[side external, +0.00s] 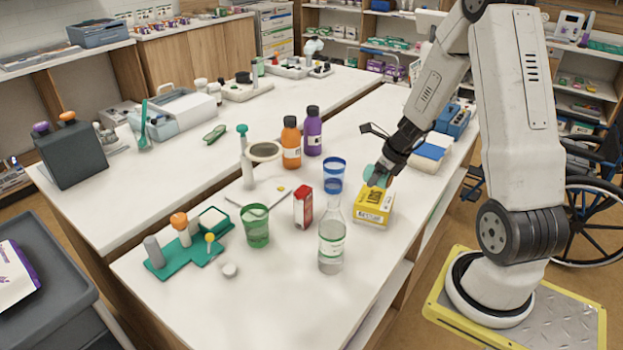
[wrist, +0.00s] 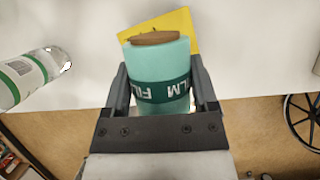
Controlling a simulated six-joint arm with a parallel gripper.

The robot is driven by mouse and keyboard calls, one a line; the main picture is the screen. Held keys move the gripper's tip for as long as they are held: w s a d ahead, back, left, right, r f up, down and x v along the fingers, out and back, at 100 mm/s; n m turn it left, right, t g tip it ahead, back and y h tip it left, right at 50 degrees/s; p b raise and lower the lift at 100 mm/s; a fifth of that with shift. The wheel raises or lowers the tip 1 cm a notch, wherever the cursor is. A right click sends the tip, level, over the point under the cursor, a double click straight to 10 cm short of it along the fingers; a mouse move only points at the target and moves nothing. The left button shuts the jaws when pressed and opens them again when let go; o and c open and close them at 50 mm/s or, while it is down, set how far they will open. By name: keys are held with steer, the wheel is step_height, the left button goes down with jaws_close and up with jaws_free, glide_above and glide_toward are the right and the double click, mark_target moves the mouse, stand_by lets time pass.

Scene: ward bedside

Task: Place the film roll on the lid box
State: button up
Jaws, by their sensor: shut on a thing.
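The film roll (wrist: 160,70) is a teal cylinder with a dark band lettered FILM and a brown end. My gripper (wrist: 160,88) is shut on it, with a finger on each side. In the side view my gripper (side external: 383,170) holds the roll (side external: 374,179) at the top of the yellow lid box (side external: 372,207). I cannot tell whether the roll touches the box. In the wrist view the yellow box (wrist: 172,24) shows behind the roll, which hides much of it.
A clear bottle with a blue cap (side external: 331,244) stands in front of the box, left of it in the picture. A red and white carton (side external: 303,207) and a blue cup (side external: 334,166) are left of the box. The table's right edge is close to the box.

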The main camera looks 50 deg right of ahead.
mark_target(375, 197)
steer(key=shift+f, duration=0.25)
steer(key=shift+f, duration=0.15)
steer(key=shift+f, duration=1.65)
steer(key=shift+f, duration=0.15)
steer(key=o, duration=1.2)
steer(key=shift+o, duration=0.2)
steer(key=shift+r, duration=0.2)
steer(key=v, duration=1.2)
steer(key=shift+s, duration=0.1)
